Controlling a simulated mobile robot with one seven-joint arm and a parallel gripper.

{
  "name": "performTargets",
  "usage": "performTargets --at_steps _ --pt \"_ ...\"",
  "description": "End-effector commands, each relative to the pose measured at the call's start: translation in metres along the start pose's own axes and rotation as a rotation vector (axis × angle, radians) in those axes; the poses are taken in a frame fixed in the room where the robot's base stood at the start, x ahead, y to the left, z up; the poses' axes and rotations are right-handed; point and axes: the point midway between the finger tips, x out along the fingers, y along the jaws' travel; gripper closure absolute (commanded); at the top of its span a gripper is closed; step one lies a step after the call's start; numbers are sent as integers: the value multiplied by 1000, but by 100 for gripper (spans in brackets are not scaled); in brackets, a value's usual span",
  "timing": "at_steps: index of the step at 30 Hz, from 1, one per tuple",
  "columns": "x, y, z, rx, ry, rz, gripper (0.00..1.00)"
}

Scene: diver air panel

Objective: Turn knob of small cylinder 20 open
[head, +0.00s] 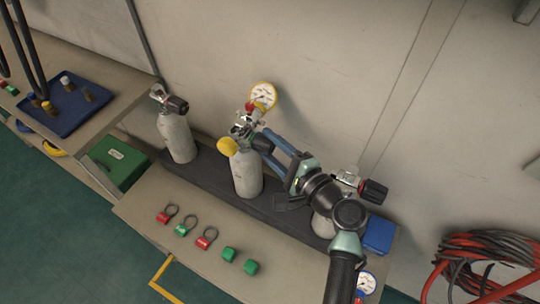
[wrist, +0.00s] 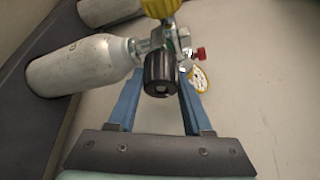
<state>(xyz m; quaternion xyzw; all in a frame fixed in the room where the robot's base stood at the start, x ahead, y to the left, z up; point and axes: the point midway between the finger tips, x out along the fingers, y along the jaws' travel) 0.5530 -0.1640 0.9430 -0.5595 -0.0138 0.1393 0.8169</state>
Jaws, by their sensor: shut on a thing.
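A small grey cylinder (head: 246,174) stands upright in the middle of a row of three; no number is readable on it. Its valve carries a black knob (wrist: 160,74), a yellow knob (head: 227,146) and a round pressure gauge (head: 263,96). My gripper (head: 268,147) comes from the right with its blue fingers on either side of the black knob, shut on it. In the wrist view the cylinder (wrist: 85,68) lies to the left of the fingers. The knob's far side is hidden.
Another cylinder (head: 176,137) stands left; a third (head: 322,224) is partly hidden behind my arm. Red and green tagged rings (head: 168,216) and green blocks (head: 229,254) lie on the bench front. A blue box (head: 379,235) sits right; coiled hoses (head: 480,262) hang beyond.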

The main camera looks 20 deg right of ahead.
Motion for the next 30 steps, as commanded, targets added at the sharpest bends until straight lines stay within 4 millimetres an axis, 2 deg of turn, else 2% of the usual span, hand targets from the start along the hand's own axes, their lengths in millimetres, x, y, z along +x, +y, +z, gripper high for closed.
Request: performTargets --at_steps 1,21,30 --pt "2 10 -4 -41 -4 -22 100" --pt "2 9 -3 -572 -28 -268 100" --pt "1 5 -2 -745 -35 -348 100"
